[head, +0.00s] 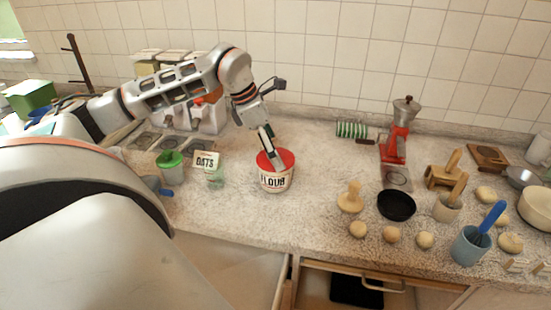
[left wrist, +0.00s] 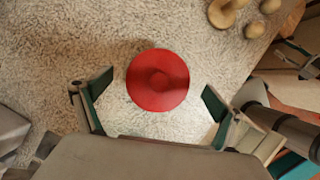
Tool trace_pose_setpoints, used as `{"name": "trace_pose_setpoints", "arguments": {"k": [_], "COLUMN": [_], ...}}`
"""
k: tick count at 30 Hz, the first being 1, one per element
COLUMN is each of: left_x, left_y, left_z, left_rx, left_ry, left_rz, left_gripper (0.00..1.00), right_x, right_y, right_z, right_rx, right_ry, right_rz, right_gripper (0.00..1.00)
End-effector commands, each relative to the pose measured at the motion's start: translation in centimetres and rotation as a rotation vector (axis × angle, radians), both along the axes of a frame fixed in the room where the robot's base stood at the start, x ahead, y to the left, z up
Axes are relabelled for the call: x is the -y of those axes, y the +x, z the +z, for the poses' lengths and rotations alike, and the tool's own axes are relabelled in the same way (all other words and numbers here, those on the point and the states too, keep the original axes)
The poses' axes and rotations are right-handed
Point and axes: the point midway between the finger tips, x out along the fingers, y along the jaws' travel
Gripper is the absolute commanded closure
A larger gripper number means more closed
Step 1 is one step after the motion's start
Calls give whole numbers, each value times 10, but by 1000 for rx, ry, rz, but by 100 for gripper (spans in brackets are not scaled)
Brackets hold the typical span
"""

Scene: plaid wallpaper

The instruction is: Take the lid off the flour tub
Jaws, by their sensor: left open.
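The flour tub (head: 275,181) stands upright on the speckled counter, a white tub marked "FLOUR". Its red lid (head: 284,158) is on top. My left gripper (head: 269,149) is over the lid, pointing down. In the left wrist view its two fingers (left wrist: 152,92) are spread wide to the left and right of the lid, apart from it, with nothing held. My right gripper is not in view.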

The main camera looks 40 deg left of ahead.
Motion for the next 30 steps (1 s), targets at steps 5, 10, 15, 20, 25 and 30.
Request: {"name": "trace_pose_setpoints", "arguments": {"k": [5,10,15,20,25,30], "left_x": [2,2,2,2,2,2], "left_y": [3,3,3,3,3,4], "left_z": [-10,-10,-10,-10,-8,3], "left_rx": [0,0,0,0,1,3], "left_ry": [0,0,0,0,1,1], "left_rz": [1,1,1,1,0,1], "left_gripper": [5,13,39,40,40,40], "right_x": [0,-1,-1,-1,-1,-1], "right_y": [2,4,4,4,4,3], "right_z": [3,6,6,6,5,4], "right_rx": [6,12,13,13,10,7], "right_ry": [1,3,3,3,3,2], "right_rz": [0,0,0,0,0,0], "right_gripper": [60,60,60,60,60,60]}}
